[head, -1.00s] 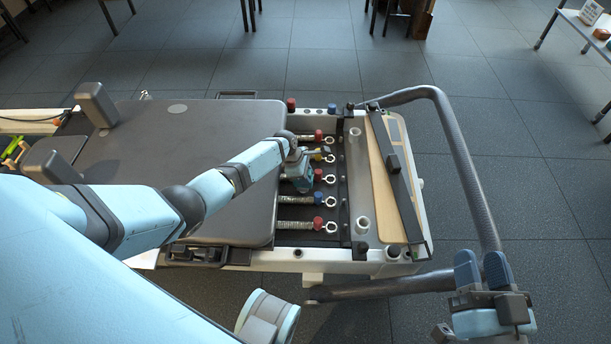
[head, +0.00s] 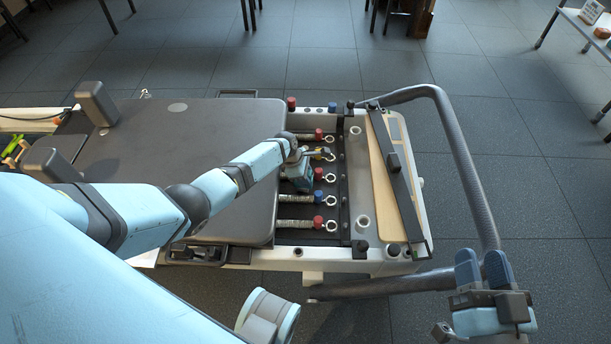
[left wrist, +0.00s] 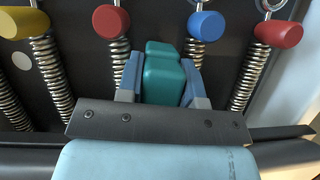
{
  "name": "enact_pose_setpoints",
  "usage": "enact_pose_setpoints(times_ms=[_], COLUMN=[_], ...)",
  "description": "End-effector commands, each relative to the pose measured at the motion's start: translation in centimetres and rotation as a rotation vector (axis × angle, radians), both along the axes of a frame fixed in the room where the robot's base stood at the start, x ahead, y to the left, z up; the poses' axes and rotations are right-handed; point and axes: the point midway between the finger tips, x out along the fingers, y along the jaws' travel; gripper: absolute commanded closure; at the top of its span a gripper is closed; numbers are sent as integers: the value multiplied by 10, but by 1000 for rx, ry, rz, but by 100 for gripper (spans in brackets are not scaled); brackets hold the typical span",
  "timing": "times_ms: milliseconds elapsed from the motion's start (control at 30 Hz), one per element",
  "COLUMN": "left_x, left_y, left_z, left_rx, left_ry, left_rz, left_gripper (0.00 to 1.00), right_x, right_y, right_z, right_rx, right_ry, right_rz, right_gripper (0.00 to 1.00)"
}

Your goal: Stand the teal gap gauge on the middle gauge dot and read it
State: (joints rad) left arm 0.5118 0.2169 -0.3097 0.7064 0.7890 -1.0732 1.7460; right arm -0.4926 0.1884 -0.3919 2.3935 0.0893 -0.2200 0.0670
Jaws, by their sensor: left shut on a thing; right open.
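The teal gap gauge (left wrist: 162,75) shows in the left wrist view as a stepped block. My left gripper (head: 299,182) is shut on it, with one blue finger on each side. It is over the spring bed, between a red-knobbed spring (left wrist: 110,22) and a blue-knobbed spring (left wrist: 206,27). I cannot tell whether the gauge touches the bed. A pale round dot (left wrist: 22,62) lies on the dark bed left of the yellow-knobbed spring (left wrist: 24,22). No dot shows under the gauge. My right gripper (head: 483,268) is open and empty, beyond the frame's front right end.
The dark padded carriage (head: 190,140) lies left of the springs. A black bar with posts (head: 348,200) and a tan wooden board (head: 388,180) are to the right. A grey tubular bar (head: 465,150) curves around that end. Open floor lies beyond.

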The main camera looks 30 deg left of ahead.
Motion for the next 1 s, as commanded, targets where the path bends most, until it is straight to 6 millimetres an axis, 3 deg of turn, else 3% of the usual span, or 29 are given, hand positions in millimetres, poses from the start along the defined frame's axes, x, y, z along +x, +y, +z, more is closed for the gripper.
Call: enact_pose_setpoints(times_ms=[33,133,433,567,1000], left_x=[0,0,0,-1,-13], left_y=[0,0,0,4,38], left_z=[0,0,1,13,99], left_rx=[0,0,0,1,1], left_ry=[-1,-1,0,-2,-2], left_rz=[0,0,0,1,1], left_gripper=[60,37,37,37,37], right_x=[0,0,0,0,-22], right_y=[0,0,0,-1,-41], right_z=[0,0,2,3,-88], right_rx=[0,1,2,-18,-258], right_ry=[0,0,-2,22,434], right_rz=[0,0,1,-5,-79], right_gripper=[57,57,57,57,57])
